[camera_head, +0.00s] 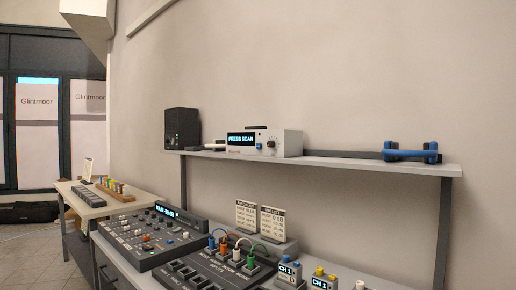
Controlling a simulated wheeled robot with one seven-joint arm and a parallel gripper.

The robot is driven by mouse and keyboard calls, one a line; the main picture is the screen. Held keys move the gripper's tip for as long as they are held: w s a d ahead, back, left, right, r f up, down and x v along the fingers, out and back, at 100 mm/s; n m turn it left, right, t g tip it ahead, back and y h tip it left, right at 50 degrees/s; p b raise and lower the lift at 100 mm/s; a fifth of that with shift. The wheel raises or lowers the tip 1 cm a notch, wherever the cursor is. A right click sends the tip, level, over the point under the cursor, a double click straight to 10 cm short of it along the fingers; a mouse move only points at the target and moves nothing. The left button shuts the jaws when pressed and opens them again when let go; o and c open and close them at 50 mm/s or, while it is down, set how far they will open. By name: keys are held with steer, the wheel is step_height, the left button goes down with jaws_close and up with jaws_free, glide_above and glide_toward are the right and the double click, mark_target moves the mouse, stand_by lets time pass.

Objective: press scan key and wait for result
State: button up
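A light grey device (285,143) stands on the shelf in the head view. Its dark display (241,138) reads "PRESS SCAN". A small blue key (259,146) and a dark round knob (271,144) sit on its front, right of the display. Which control is the scan key I cannot tell for sure from its label, which is too small to read. My gripper does not show in this view.
The wall shelf (420,167) also holds a black speaker (182,128) and a blue dumbbell-shaped thing (411,152). Below, a mixer (150,235), a patch box with coloured plugs (215,270) and two label cards (272,222) crowd the bench.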

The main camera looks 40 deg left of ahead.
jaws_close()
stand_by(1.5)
